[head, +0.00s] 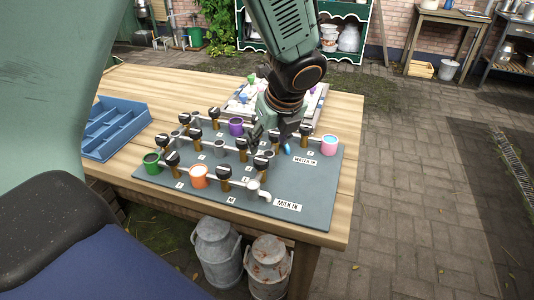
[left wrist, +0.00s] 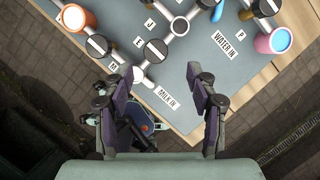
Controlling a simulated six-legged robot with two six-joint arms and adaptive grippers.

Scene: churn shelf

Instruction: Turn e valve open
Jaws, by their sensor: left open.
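A dark grey pipe board (head: 305,190) lies on the wooden table and carries pipes and black-capped valves. The E label (left wrist: 137,42) sits beside a black-capped valve (left wrist: 155,52), which I take as the E valve; it also seems to be the one in the head view (head: 261,163). Its pale bar looks set across the pipe. My left gripper (left wrist: 152,88) is open and empty, with its fingers on the board's edge side of this valve and apart from it. In the head view the left gripper (head: 282,140) hangs over the board. My right gripper is out of view.
Several other valves, a purple cup (head: 236,127), a green cup (head: 152,163), an orange cup (head: 198,176) and a pink cup (head: 329,145) stand on the board. A blue tray (head: 113,126) is at left. Milk cans (head: 217,252) stand below the table.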

